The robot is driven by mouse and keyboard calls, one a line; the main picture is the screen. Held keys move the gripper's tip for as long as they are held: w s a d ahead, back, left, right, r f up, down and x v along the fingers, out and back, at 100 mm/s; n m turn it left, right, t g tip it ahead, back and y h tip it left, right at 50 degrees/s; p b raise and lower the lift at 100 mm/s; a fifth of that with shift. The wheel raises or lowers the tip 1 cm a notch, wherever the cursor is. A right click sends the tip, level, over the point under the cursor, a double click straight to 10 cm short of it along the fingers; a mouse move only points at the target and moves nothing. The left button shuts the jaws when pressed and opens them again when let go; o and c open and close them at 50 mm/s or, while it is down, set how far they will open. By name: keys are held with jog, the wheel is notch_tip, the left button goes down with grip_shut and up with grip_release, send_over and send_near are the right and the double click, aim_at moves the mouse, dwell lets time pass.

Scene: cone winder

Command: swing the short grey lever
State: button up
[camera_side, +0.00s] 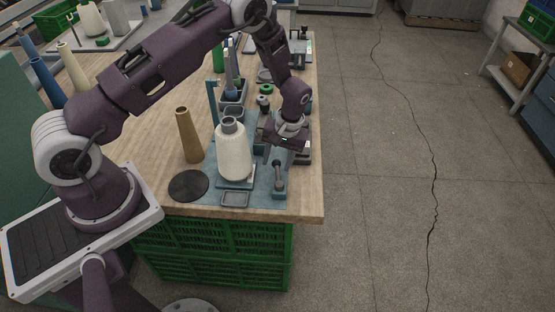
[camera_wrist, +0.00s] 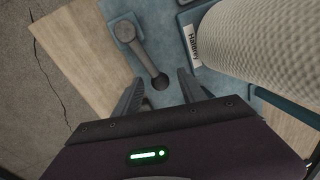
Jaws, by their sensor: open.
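My gripper (camera_side: 283,153) is above the plate, behind the lever in the side view. In the wrist view its two dark fingers (camera_wrist: 158,90) are spread and empty, with the lever's knob end between them in the picture. Whether the fingers touch the lever cannot be told.
A cream yarn cone (camera_side: 234,155) stands left of the lever, and fills the upper right of the wrist view. A tan empty cone (camera_side: 188,135), a black disc (camera_side: 189,186) and a small grey tray (camera_side: 235,199) are nearby. The floor lies open beyond the table's right edge.

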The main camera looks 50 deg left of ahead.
grip_shut()
dwell(1.4)
